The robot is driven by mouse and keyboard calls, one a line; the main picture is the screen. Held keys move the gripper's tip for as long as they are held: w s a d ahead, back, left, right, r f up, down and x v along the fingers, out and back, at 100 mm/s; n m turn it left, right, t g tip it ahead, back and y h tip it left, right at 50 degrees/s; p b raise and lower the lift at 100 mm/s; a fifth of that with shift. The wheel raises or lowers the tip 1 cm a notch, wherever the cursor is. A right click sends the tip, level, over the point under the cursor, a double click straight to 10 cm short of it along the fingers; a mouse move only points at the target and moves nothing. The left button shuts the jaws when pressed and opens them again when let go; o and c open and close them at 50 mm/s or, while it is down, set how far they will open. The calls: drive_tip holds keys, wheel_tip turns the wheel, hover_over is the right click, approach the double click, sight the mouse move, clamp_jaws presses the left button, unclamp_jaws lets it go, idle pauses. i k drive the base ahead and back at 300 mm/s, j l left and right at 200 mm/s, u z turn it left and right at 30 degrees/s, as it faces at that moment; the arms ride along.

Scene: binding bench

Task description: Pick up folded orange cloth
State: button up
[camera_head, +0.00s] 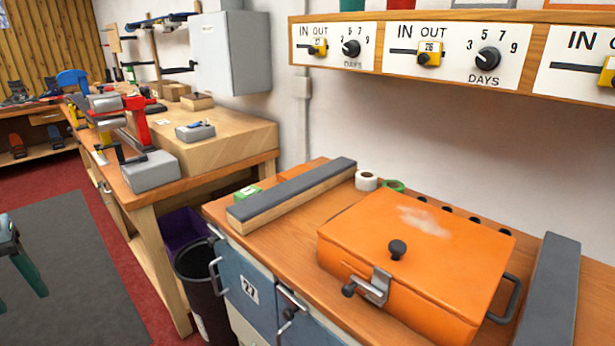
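The large orange thing on the near bench is a hard box (420,250) with a shut lid, a dark knob (397,249), a metal latch (372,286) and a dark side handle (507,300). A pale smudge marks its lid. Its inside is hidden. A dark part with teal prongs (24,268) is cut off by the left edge. It may be my gripper, but I cannot tell for sure, nor whether it is open or shut. It is far from the orange box.
A grey-topped wooden bar (292,193) and a white roll (367,181) lie left of the box; a grey bar (552,290) stands close on its right. A dark bin (197,270) stands between the benches. Dial panels (455,52) hang above. The grey mat (75,275) is mostly clear.

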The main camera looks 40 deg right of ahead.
sight(301, 168)
drive_tip(key=i+z, duration=0.1)
drive_tip(key=z, duration=0.25)
drive_tip(key=i+j+z, duration=0.1)
drive_tip(key=z, duration=0.25)
drive_tip(key=i+z, duration=0.15)
drive_tip(key=z, duration=0.25)
drive_tip(key=i+j+z, duration=0.2)
drive_tip(key=i+j, duration=0.45)
drive_tip(key=i+j+z, duration=0.25)
drive_tip(key=i+j, duration=0.45)
